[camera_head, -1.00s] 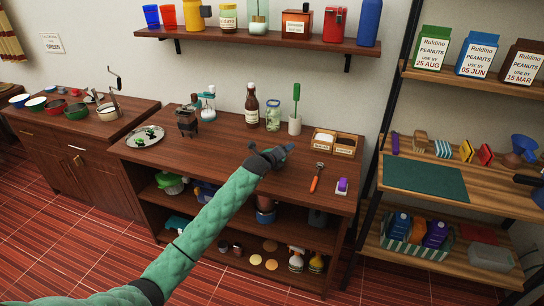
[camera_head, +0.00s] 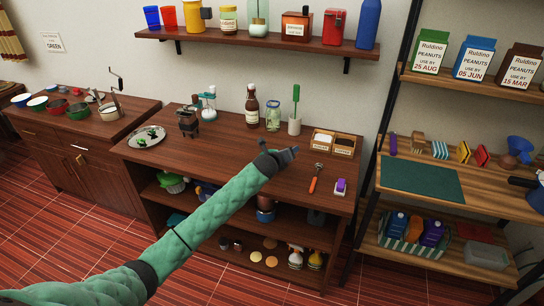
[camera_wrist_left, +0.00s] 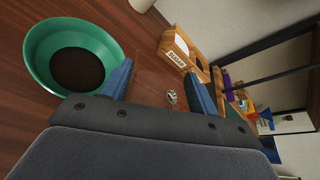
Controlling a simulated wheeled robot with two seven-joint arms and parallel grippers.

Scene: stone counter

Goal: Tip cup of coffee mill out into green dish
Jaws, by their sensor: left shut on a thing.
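My left gripper (camera_head: 292,153) is low over the right half of the wooden counter. In the left wrist view its two blue fingers (camera_wrist_left: 160,90) stand apart; the thing they hold cannot be made out. A green dish (camera_wrist_left: 38,52) with dark brown contents shows beside and below the left finger; in the head view I cannot pick it out near the gripper, where my arm covers part of the counter. A dark mill-like device (camera_head: 188,122) stands at the counter's back left. I cannot make out the mill's cup. My right gripper is not in view.
A wooden condiment box (camera_head: 344,151), a white pot with a green brush (camera_head: 295,126), a jar (camera_head: 273,117) and a bottle (camera_head: 252,106) stand at the back. An orange-handled tool (camera_head: 315,180) and a purple item (camera_head: 340,187) lie to the right. The counter's middle is clear.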

